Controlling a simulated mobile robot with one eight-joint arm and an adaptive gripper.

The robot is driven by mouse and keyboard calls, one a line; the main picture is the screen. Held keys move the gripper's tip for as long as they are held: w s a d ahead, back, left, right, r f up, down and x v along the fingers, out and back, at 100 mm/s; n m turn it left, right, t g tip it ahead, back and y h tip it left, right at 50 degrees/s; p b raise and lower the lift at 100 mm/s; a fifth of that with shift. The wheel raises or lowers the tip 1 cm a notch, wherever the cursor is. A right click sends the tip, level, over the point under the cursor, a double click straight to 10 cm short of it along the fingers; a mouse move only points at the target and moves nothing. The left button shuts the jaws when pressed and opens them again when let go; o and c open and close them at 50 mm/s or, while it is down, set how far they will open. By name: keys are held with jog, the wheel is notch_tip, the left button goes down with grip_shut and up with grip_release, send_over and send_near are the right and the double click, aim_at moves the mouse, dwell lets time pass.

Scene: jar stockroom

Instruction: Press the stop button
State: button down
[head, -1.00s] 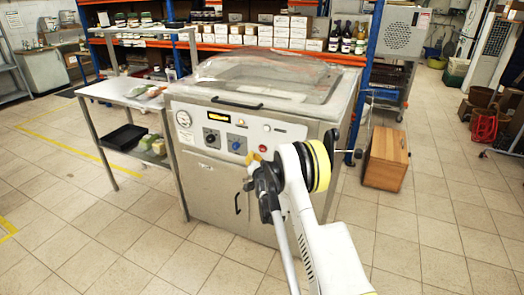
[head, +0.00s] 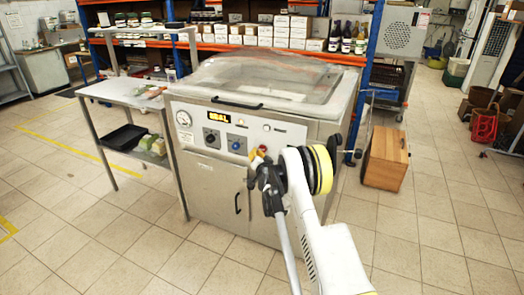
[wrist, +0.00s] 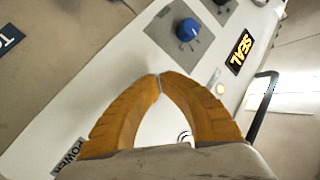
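A steel sealing machine (head: 215,185) stands in the middle of the head view. My gripper is shut and empty, in front of the panel's right part. In the wrist view its orange fingers (wrist: 159,77) meet at the tips over the panel. The blue knob (wrist: 187,30) and display (wrist: 241,52) lie beyond; the red button cannot be seen there.
A clear lid (head: 265,75) covers the machine's top. A steel side table (head: 110,90) adjoins it on the left, and a wooden box (head: 386,158) stands on the floor to the right. Shelves with jars and boxes are behind. The tiled floor in front is clear.

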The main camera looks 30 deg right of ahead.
dwell(0.8)
jog(key=shift+w+d, duration=0.25)
jog(key=shift+d, duration=0.1)
jog(key=shift+w+d, duration=0.25)
jog(key=shift+d, duration=0.1)
dwell(0.7)
jog(key=shift+s+a, duration=0.5)
jog(key=shift+a, duration=0.15)
jog(key=shift+s+a, duration=0.1)
jog(key=shift+s+a, duration=0.75)
jog(key=shift+a, duration=0.2)
jog(key=shift+s+a, duration=0.7)
jog(key=shift+a, duration=0.25)
